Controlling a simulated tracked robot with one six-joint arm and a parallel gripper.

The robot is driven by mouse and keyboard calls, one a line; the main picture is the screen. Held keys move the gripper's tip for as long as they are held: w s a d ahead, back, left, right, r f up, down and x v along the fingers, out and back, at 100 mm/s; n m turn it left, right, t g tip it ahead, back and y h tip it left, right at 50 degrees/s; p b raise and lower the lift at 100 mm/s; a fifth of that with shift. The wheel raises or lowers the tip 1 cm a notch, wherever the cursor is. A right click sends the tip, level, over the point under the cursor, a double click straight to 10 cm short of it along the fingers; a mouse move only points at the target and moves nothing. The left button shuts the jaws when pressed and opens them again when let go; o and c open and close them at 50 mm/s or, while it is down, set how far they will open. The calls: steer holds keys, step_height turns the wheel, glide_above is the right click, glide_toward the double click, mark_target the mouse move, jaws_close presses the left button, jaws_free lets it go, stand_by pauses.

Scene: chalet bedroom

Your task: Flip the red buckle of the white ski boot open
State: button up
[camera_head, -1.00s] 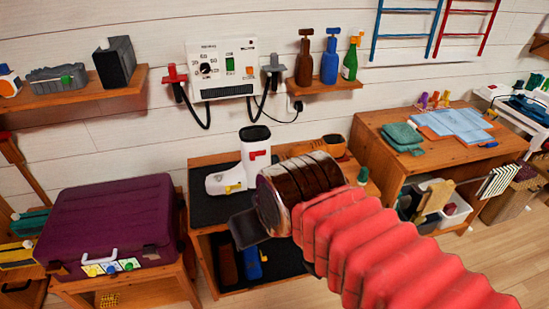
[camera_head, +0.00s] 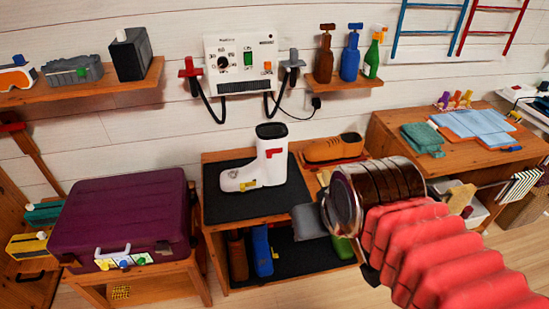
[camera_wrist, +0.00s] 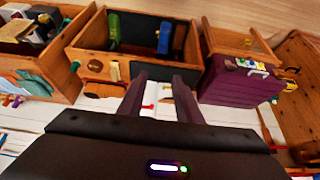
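The white ski boot (camera_head: 262,168) stands upright on the black mat of a wooden bench, toe to the left. Its red buckle (camera_head: 273,153) is on the upper shaft, and a yellow buckle (camera_head: 248,186) is low on the foot. My gripper (camera_head: 308,222) is to the right of and in front of the boot, apart from it; only a grey finger part shows there. In the wrist view my gripper (camera_wrist: 161,80) is open and empty, its two dark fingers spread. The boot and red buckle (camera_wrist: 148,106) appear between them, farther off, inverted.
An orange shoe (camera_head: 333,149) stands right of the boot. A purple suitcase (camera_head: 125,215) is on a stand at left. A control box (camera_head: 240,62) with hanging cables is on the wall above. The mat around the boot is clear.

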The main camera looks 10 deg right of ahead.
steer(key=shift+o, duration=0.4)
steer(key=shift+w, duration=0.1)
steer(key=w+f+t, duration=0.3)
steer(key=w+f, duration=0.1)
steer(key=w, duration=0.8)
steer(key=w+f+t, duration=0.2)
steer(key=w+f, duration=0.1)
steer(key=w, duration=0.9)
steer(key=w+f+t, duration=0.5)
steer(key=f+t, duration=0.2)
steer(key=f, duration=0.5)
steer(key=shift+w+f, duration=0.3)
steer(key=shift+w, duration=0.1)
steer(key=shift+w+a, duration=0.1)
